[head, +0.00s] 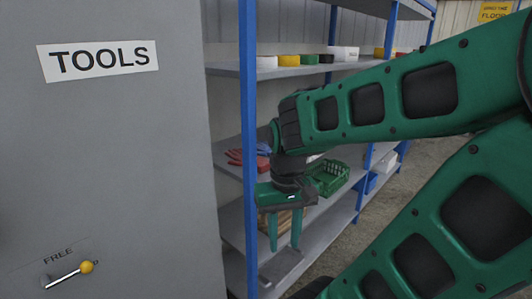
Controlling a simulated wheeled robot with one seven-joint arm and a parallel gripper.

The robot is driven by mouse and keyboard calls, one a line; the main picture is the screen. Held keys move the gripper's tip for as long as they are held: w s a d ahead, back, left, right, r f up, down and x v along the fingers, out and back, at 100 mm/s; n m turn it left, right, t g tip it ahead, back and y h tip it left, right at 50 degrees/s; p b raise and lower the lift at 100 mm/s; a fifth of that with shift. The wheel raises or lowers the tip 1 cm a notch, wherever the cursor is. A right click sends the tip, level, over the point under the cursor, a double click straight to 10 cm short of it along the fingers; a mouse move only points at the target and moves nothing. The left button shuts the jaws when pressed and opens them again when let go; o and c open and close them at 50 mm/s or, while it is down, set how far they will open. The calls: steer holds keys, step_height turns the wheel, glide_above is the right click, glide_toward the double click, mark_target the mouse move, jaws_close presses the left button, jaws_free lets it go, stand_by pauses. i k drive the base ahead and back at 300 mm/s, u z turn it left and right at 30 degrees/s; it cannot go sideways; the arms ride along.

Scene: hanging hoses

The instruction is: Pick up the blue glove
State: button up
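The blue glove (264,148) lies on the middle shelf of the rack. Only a small part of it shows, just left of my wrist, which hides the rest. Red gloves (235,156) lie beside it on the left. My gripper (284,247) points down in front of the rack, lower in the picture than the glove. Its two green fingers are apart, and I see nothing held between them.
A grey cabinet (110,170) labelled TOOLS fills the left side, with a yellow-knobbed lever (86,267). A blue rack post (248,120) stands beside the gloves. A green crate (328,178) is on the shelf to the right. Tape rolls (289,61) sit on the shelf above.

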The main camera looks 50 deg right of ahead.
mark_target(264, 149)
steer(key=z, duration=1.4)
steer(key=i, duration=0.5)
steer(key=z, duration=0.35)
